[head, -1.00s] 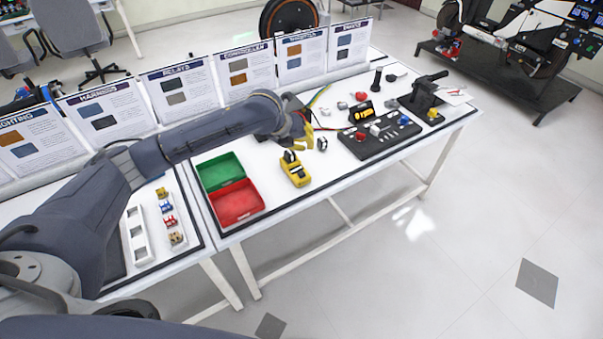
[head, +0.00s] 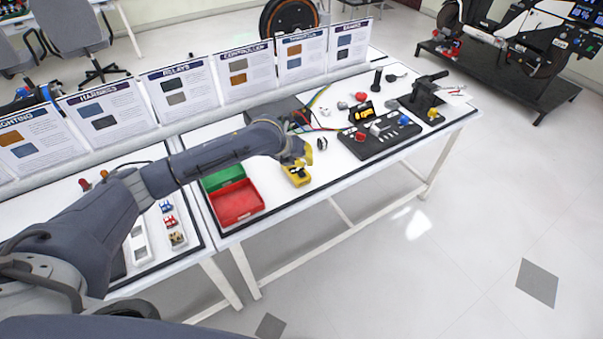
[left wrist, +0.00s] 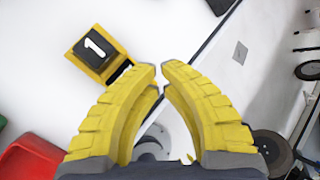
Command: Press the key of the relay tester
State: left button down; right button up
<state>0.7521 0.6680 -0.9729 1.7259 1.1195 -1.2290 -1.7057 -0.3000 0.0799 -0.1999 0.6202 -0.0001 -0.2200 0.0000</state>
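The yellow relay tester (head: 297,181) stands on the white table, right of the red bin. In the head view my left gripper (head: 305,153) is over its far end and hides part of it. The yellow fingers (left wrist: 160,69) nearly meet at the tips, with a slim gap and nothing held. No contact with the tester shows. I cannot make out the key. My right gripper is not in view.
A red bin (head: 237,203) and a green bin (head: 222,177) stand left of the tester. A small black-and-white part (head: 321,144) lies just right of my gripper. A black board with controls (head: 380,136) is further right. Upright cards line the back.

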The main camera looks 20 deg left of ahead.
pick_arm(q)
jog(key=shift+f, duration=0.7)
jog(key=shift+f, duration=0.95)
dwell(1.9)
jog(key=shift+r, duration=0.15)
dwell(0.3)
jog(key=shift+r, duration=0.8)
jog(key=shift+r, duration=0.1)
jog(key=shift+r, duration=2.4)
